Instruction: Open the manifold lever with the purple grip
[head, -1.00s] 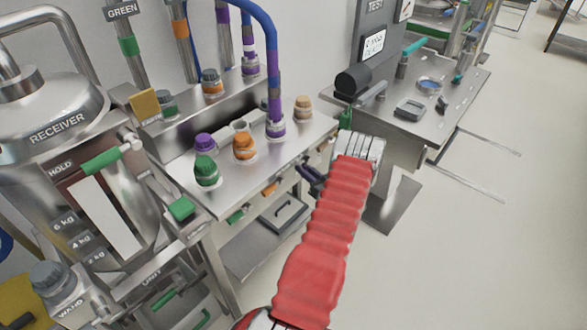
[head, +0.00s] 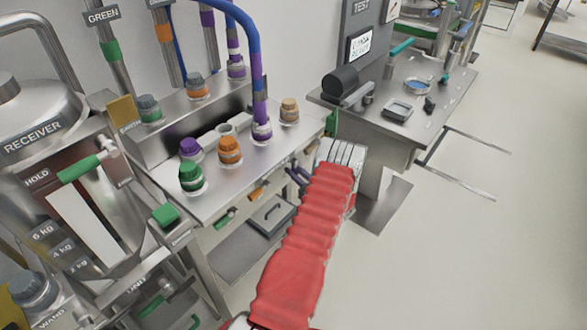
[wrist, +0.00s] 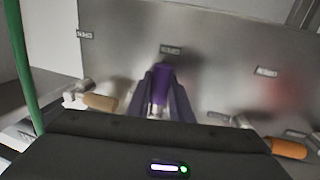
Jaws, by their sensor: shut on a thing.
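The purple grip (wrist: 161,84) of a manifold lever stands between the two dark fingers of my gripper (wrist: 165,92) in the wrist view, below a small label on a metal panel. The fingers are shut on it from both sides. The lever's base is mostly hidden by the fingers and my gripper's body. In the head view my gripper (head: 297,178) is at the front of the manifold bench, at the end of my red-sleeved arm; the purple grip cannot be told apart there.
A tan grip (wrist: 98,102) lies to the left and an orange grip (wrist: 289,148) to the right in the wrist view. A green upright pipe (wrist: 22,65) is at far left. The manifold bench (head: 282,150) carries several coloured caps. The test bench (head: 385,125) stands to the right.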

